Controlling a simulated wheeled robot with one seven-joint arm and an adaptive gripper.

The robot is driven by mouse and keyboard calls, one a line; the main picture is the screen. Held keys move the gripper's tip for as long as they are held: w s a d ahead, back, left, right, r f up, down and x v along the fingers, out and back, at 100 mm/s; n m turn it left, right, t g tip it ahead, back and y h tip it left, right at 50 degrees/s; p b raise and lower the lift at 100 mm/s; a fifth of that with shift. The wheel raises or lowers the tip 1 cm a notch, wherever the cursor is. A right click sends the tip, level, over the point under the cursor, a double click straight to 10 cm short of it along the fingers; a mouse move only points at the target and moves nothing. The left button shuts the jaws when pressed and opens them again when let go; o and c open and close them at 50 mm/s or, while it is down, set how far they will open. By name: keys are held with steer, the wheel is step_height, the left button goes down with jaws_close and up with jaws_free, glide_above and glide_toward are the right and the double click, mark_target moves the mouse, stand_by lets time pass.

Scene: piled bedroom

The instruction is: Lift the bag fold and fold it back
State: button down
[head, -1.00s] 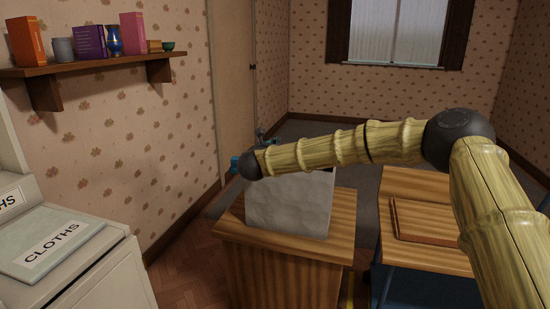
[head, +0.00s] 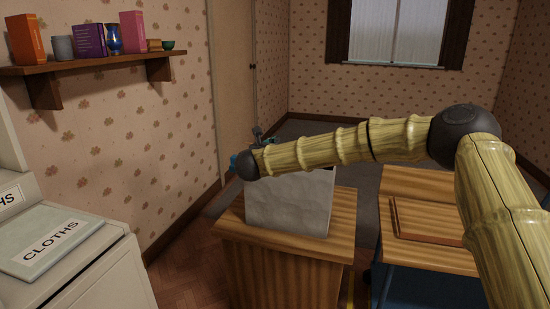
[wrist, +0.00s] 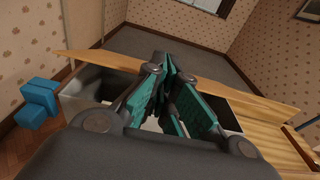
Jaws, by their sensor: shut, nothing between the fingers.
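The bag (head: 290,205) is a crumpled grey-white one standing upright on a wooden cabinet (head: 325,255) in the head view. My arm's end crosses in front of its top edge, so the rim and fold are largely hidden there. In the wrist view the bag's pale side (wrist: 228,122) and dark inside show around my gripper (wrist: 165,65). My gripper has teal finger pads, is shut and empty, and lies over the bag's opening. Its body covers the near part of the bag. I cannot tell whether the fingertips touch the bag.
A wooden desk (head: 420,185) with a raised board stands right of the cabinet, across a narrow gap. A white unit with a box lid marked CLOTHS (head: 50,240) is at left. A wall shelf (head: 90,65) holds books and pots. A blue object (wrist: 38,100) is at left.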

steer(key=shift+f+b+v, duration=0.2)
steer(key=shift+b+v, duration=0.55)
steer(key=shift+v, duration=1.25)
